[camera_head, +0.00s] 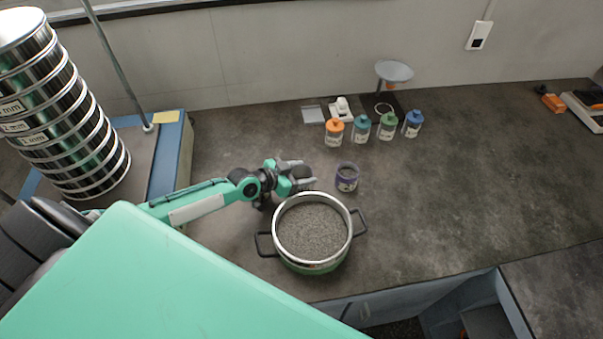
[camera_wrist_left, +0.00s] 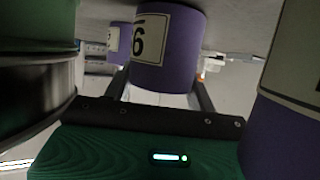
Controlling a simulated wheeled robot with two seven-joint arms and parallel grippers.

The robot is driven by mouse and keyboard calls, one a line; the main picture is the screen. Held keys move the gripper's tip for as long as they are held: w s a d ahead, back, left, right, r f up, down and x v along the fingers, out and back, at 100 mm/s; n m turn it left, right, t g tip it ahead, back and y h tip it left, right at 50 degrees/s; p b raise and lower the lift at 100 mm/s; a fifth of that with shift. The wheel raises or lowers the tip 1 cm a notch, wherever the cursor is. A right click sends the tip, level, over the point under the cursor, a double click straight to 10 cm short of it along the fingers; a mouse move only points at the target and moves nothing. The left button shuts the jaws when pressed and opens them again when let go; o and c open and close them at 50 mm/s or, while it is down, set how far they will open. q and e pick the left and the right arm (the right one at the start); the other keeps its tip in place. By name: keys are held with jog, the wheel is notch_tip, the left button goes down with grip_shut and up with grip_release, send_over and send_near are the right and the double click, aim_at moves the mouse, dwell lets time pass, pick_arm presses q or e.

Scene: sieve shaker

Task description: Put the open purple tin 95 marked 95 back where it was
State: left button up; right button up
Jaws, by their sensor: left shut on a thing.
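My left gripper (camera_head: 306,178) is shut on a purple tin (camera_wrist_left: 172,65), low over the counter just behind the green pot. The wrist view appears upside down, and one digit of the held tin's label shows, like an inverted 9; the full number cannot be read. In the head view the fingers largely cover this tin. A second purple tin (camera_head: 346,178), open with grey contents, stands just right of the fingertips. A smaller purple tin (camera_wrist_left: 118,40) shows behind the held one, and another (camera_wrist_left: 285,125) stands close at the right edge. My right gripper is out of view.
The pot (camera_head: 312,232), full of grey grains, is close in front of the gripper. Orange, teal, green and blue capped bottles (camera_head: 361,129) stand at the back near a scale (camera_head: 341,109). A sieve stack (camera_head: 62,110) is at left.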

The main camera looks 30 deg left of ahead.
pick_arm(q)
jog(key=shift+f, duration=0.1)
jog(key=shift+f, duration=0.1)
jog(key=o, duration=1.1)
jog(key=shift+r, duration=0.2)
jog(key=b+v, duration=0.1)
jog(key=v, duration=1.1)
jog(key=shift+f, duration=0.1)
